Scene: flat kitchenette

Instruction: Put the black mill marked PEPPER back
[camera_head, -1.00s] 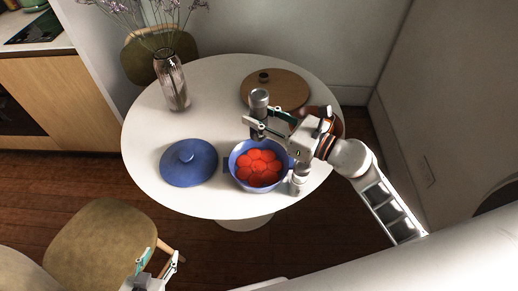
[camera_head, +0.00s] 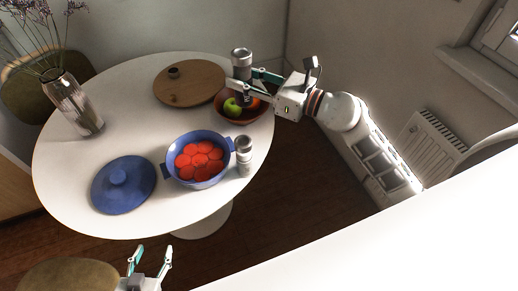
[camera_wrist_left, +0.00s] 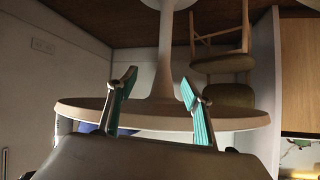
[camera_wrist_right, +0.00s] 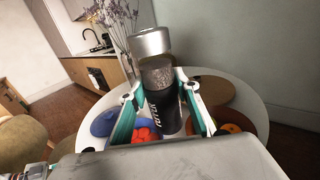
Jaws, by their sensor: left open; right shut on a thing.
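My right gripper (camera_head: 246,82) is shut on a mill with a silver cap (camera_head: 241,57), held above the fruit bowl in the head view. In the right wrist view the mill (camera_wrist_right: 162,108) shows a black lower body with pale lettering, too slanted to read surely, a clear grainy band and a metal cap. It is roughly upright between the fingers. A second mill (camera_head: 243,158), with a silver top and a pale body, stands on the round white table (camera_head: 120,85) beside the pot. My left gripper (camera_head: 151,256) is open and empty, below the table's front edge in the picture.
A blue pot (camera_head: 201,182) with red contents stands near the second mill. Its blue lid (camera_head: 123,184) lies to the left. A fruit bowl (camera_head: 257,114), a round wooden board (camera_head: 186,88) and a glass vase (camera_head: 78,104) are also on the table. The table's middle is clear.

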